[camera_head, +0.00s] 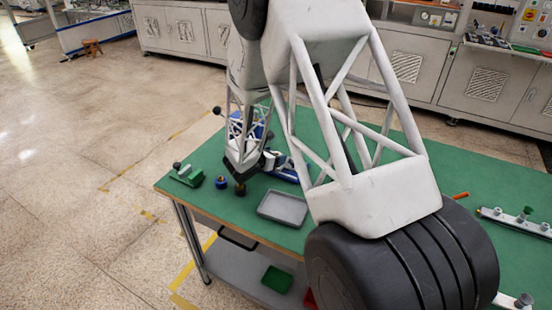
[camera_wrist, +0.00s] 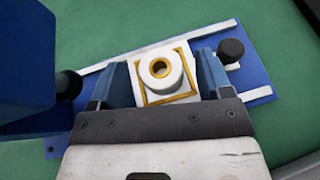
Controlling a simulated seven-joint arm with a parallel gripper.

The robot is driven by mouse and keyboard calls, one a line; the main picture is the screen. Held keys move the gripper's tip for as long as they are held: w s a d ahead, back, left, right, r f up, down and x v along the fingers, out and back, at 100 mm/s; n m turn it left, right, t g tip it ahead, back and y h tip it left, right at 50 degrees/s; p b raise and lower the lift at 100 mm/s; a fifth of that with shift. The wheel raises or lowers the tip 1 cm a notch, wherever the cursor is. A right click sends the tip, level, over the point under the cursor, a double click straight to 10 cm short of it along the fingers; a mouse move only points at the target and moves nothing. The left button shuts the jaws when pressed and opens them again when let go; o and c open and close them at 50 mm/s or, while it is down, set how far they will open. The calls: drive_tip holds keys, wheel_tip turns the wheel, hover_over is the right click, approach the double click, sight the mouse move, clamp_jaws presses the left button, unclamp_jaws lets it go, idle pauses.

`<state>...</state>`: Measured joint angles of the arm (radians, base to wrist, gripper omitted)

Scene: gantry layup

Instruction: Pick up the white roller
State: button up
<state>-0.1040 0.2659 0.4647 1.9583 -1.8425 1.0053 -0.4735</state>
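In the wrist view the white roller (camera_wrist: 160,68) is a short white cylinder with a dark hole and a yellow ring. It stands on a white square pad (camera_wrist: 183,91) with a yellow outline, on a blue plate (camera_wrist: 262,88). My gripper (camera_wrist: 163,77) is open, with one blue finger on each side of the roller and pad. Gaps show between the fingers and the roller. How low the fingertips sit beside it is hard to tell. In the head view my arm hides most of the gripper, and I cannot make out the roller.
Black knobs (camera_wrist: 231,50) and white rails flank the pad. On the green table (camera_head: 225,160) are a grey tray (camera_head: 283,207), a green block (camera_head: 187,175), a small blue item (camera_head: 221,182) and a white rail (camera_head: 515,221). A large blue part (camera_wrist: 25,60) stands at left in the wrist view.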

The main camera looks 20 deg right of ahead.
drive_tip(key=c, duration=0.9)
drive_tip(key=shift+r, duration=0.1)
drive_tip(key=shift+r, duration=0.55)
drive_tip(key=s+a, duration=0.2)
drive_tip(key=a, duration=0.1)
drive_tip(key=s+a, duration=0.3)
drive_tip(key=a, duration=0.1)
drive_tip(key=s+a, duration=0.2)
drive_tip(key=a, duration=0.2)
drive_tip(key=shift+s, duration=0.2)
wheel_tip(320, 180, up, 14)
drive_tip(key=shift+d+f, duration=0.1)
